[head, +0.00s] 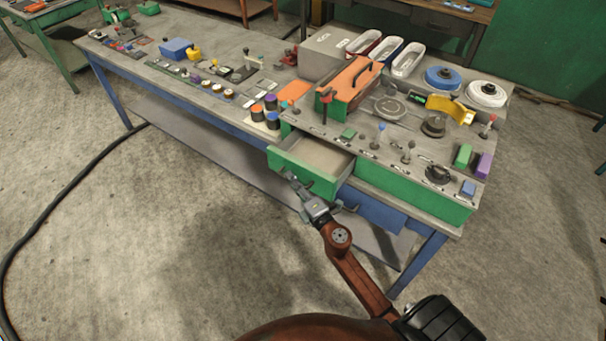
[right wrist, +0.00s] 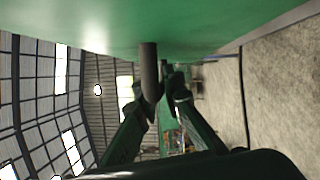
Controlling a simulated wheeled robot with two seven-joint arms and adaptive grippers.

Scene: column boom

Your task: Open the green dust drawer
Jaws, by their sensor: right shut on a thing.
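The green dust drawer (head: 304,172) sticks out of the front of the green-sided unit on the workbench, and its pale, empty inside shows from above. My right gripper (head: 294,184) is at the drawer's front, shut on its handle. In the right wrist view the drawer's green front (right wrist: 200,25) fills the top, and the dark round handle (right wrist: 149,70) stands out from it between the fingers of my right gripper (right wrist: 160,95). My left gripper does not show in either view.
The workbench (head: 225,125) carries jars (head: 271,112), a blue bin (head: 176,48) and several small parts. A black cable (head: 60,200) lies on the floor at left. The floor in front is clear.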

